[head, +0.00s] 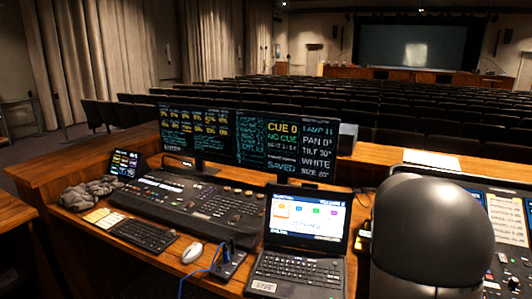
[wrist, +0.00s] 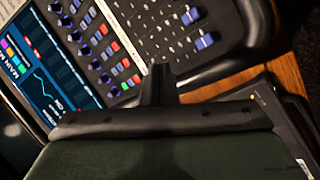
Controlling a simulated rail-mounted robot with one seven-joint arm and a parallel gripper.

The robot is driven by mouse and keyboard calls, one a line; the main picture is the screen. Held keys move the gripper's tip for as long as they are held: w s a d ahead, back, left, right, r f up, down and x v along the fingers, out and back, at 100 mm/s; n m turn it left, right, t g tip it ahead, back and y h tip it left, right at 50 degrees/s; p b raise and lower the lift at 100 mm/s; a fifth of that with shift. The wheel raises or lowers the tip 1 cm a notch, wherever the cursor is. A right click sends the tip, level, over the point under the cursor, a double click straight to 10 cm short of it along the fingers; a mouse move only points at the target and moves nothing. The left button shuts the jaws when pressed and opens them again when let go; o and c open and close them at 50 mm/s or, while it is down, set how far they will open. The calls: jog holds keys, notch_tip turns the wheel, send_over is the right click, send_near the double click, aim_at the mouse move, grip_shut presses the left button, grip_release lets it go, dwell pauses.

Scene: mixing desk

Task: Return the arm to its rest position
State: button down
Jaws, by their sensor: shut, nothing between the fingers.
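My gripper (wrist: 160,74) shows in the wrist view as a dark bar with a short pair of fingers at its middle. The fingers are together and hold nothing. They point at the near edge of a mixing console (wrist: 135,45) with knobs, blue and red buttons and a screen. I cannot tell how far above it they are. In the head view a large dark rounded part of my arm (head: 432,235) fills the lower right and hides part of the console (head: 508,225) there. My gripper is not visible in the head view.
A lighting desk (head: 195,200), laptop (head: 305,225), keyboard (head: 143,234), mouse (head: 192,252) and wide monitors (head: 235,140) crowd the wooden desk. Dark gloves (head: 90,193) lie at the left. A white sheet (head: 432,159) lies on the ledge behind my arm. Rows of seats (head: 400,110) stretch beyond.

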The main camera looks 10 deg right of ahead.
jog(key=s+a+m+y, duration=0.15)
jog(key=s+a, duration=0.25)
jog(key=a, duration=0.6)
jog(key=s+a+m+y, duration=0.1)
jog(key=s+a+y, duration=0.15)
jog(key=a, duration=0.75)
jog(key=s+a+f+m+g+y, duration=0.1)
jog(key=s+a, duration=1.1)
jog(key=s, duration=0.1)
jog(key=shift+a+y, duration=0.25)
jog(key=shift+y, duration=0.15)
jog(key=shift+w+m, duration=0.1)
jog(key=shift+m, duration=0.15)
notch_tip(320, 180, down, 25)
jog(key=g+b, duration=0.1)
jog(key=b, duration=2.2)
jog(key=shift+d, duration=0.15)
jog(key=shift+r, duration=0.1)
